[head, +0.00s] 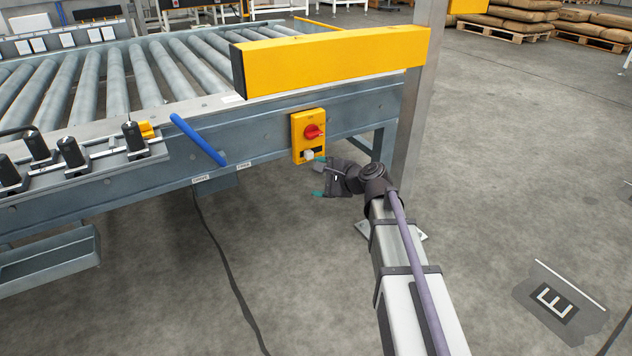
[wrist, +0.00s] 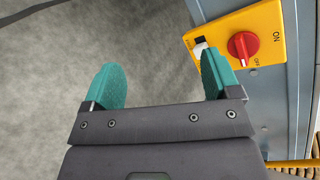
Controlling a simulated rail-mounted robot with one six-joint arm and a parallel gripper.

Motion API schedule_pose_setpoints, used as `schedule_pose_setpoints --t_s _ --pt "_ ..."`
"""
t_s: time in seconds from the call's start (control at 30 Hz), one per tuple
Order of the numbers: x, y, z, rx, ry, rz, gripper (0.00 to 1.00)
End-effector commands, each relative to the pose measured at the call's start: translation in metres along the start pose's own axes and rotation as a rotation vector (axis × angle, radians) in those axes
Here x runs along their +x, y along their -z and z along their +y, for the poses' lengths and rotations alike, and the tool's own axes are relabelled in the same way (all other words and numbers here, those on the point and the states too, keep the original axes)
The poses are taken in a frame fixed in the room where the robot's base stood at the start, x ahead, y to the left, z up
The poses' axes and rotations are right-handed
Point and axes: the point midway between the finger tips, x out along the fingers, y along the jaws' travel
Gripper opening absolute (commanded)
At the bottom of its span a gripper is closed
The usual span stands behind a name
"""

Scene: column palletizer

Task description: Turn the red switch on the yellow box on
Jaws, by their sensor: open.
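The yellow box (head: 299,154) is fixed to the grey side beam of the roller conveyor in the head view. Its red switch (head: 313,131) is a round knob on the upper part of the box. In the wrist view the yellow box (wrist: 264,22) is at the top right, and the red switch (wrist: 243,46) shows its grip ridge pointing toward the OFF mark, with ON printed to the right. My gripper (head: 319,178) is open and empty, just below and in front of the box. In the wrist view my gripper (wrist: 158,82) has its right teal finger beside the box, apart from the knob.
A white block (head: 308,154) sits low on the box. A yellow guard beam (head: 335,62) juts out above the box, by a grey post (head: 412,120). A blue handle (head: 198,139) sticks out at left. The floor (head: 290,270) below is clear except for a black cable (head: 228,270).

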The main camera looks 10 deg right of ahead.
Motion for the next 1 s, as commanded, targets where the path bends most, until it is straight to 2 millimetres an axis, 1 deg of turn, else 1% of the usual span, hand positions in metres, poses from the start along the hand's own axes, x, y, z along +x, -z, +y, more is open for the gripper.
schedule_pose_setpoints --t_s 0.03,0.07,0.1,0.13,0.17,0.2,0.23,0.3,0.43,0.57,0.67,0.9,1.0 --pt "0.026 0.041 0.004 0.261 0.161 -0.018 0.83" --pt "0.023 0.044 -0.023 0.45 0.263 -0.043 0.83" --pt "0.014 0.041 -0.058 0.66 0.363 -0.079 0.83" --pt "0.01 0.044 -0.068 0.789 0.42 -0.104 0.83" --pt "0.006 0.047 -0.074 0.892 0.462 -0.124 0.83" --pt "0.002 0.05 -0.078 0.99 0.499 -0.14 0.83" --pt "0.001 0.052 -0.08 1.035 0.513 -0.146 0.83" --pt "0.0 0.053 -0.08 1.083 0.519 -0.152 0.83" --pt "0.002 0.053 -0.08 1.091 0.516 -0.155 0.83" --pt "0.013 0.054 -0.086 1.089 0.513 -0.156 0.83" --pt "0.03 0.057 -0.095 1.087 0.512 -0.156 0.83" --pt "0.08 0.065 -0.122 1.086 0.512 -0.155 0.83" --pt "0.092 0.066 -0.128 1.085 0.511 -0.155 0.83"
